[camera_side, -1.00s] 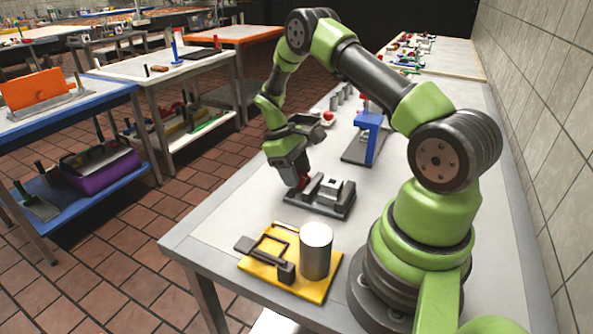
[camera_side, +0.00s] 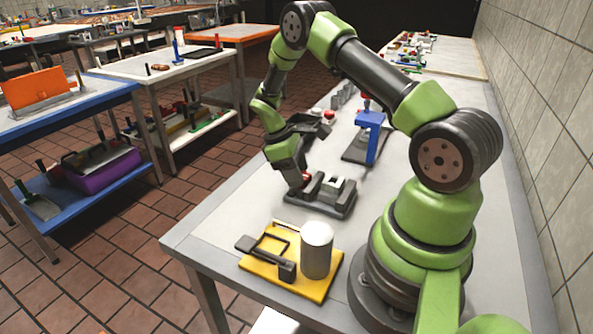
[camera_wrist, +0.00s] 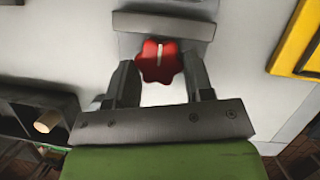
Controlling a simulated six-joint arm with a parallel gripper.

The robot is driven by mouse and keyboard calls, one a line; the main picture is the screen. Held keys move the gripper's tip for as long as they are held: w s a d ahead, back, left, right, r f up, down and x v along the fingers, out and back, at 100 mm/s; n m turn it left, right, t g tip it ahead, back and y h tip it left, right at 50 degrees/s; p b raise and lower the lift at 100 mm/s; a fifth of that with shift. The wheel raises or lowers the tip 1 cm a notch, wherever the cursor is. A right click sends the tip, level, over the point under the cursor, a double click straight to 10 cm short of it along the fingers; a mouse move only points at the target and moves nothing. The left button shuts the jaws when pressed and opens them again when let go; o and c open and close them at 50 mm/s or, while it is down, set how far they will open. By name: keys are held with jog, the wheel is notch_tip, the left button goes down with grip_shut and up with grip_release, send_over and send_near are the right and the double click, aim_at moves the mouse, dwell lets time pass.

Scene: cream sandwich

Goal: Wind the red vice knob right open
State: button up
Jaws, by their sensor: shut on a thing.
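The red vice knob (camera_wrist: 160,62) is star-shaped with a pale line on its face, which stands nearly upright in the wrist view. My gripper (camera_wrist: 160,80) has one finger on each side of it and is shut on it. In the side view my gripper (camera_side: 300,181) reaches down to the knob (camera_side: 306,177) at the left end of the dark grey vice (camera_side: 320,204). A light block (camera_side: 331,185) sits between the vice jaws. The vice body also shows behind the knob in the wrist view (camera_wrist: 165,24). My fingers partly hide the knob in the side view.
A yellow board (camera_side: 318,288) with a dark clamp (camera_side: 267,258) and a metal cylinder (camera_side: 316,250) lies in front of the vice. A blue press (camera_side: 370,135) stands behind it. The bench (camera_side: 215,222) is bare left of the vice.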

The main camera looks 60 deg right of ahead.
jog(key=o, duration=0.9)
jog(key=v, duration=1)
jog(key=s+a+r+m+t, duration=0.25)
jog(key=a+r, duration=0.25)
jog(key=r, duration=0.3)
jog(key=s+a+r+m+t, duration=0.1)
jog(key=s+a+r+t, duration=0.15)
jog(key=a+r, duration=0.35)
jog(key=s+a+r+m+t+y, duration=0.1)
jog(key=s+a+t, duration=0.1)
jog(key=s, duration=0.2)
jog(key=s+a+r+m+t+y, duration=0.1)
jog(key=s+a+r+t, duration=0.1)
jog(key=s+a, duration=0.1)
jog(key=s+a+r+m+t+y, duration=0.1)
jog(key=s+a+t, duration=0.1)
jog(key=s, duration=0.2)
jog(key=shift+s+a+r+m, duration=0.25)
jog(key=shift+s+r+m, duration=0.1)
jog(key=shift+s, duration=0.05)
